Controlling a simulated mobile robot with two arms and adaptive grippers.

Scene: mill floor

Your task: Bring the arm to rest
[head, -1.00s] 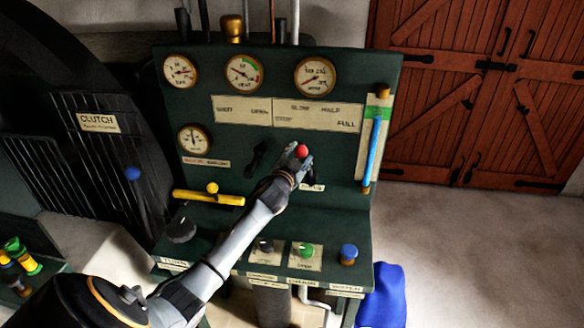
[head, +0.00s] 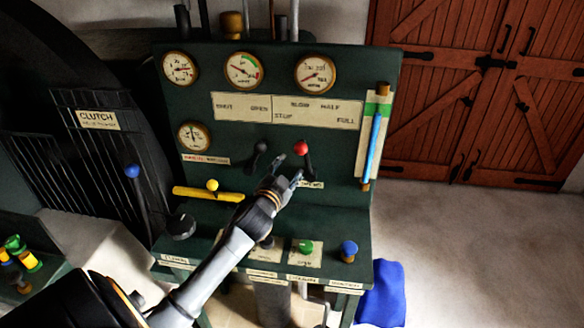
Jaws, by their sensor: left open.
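My left gripper (head: 291,176) is open and empty in front of the green control panel (head: 335,225). Its fingertips are just below and left of the red-knobbed lever (head: 301,149), apart from the red knob. My left arm comes in from the lower left and crosses over the panel's front ledge. The red-knobbed lever stands tilted up to the left on the panel face. A black-knobbed lever (head: 261,148) is to its left. My right gripper is not in view.
The ledge carries a green button (head: 305,247), a blue knob (head: 349,250) and a black knob (head: 181,227). A yellow bar lever (head: 205,194) sticks out left of my arm. A blue-knobbed clutch lever (head: 133,172) stands further left. Open floor (head: 470,245) lies at right.

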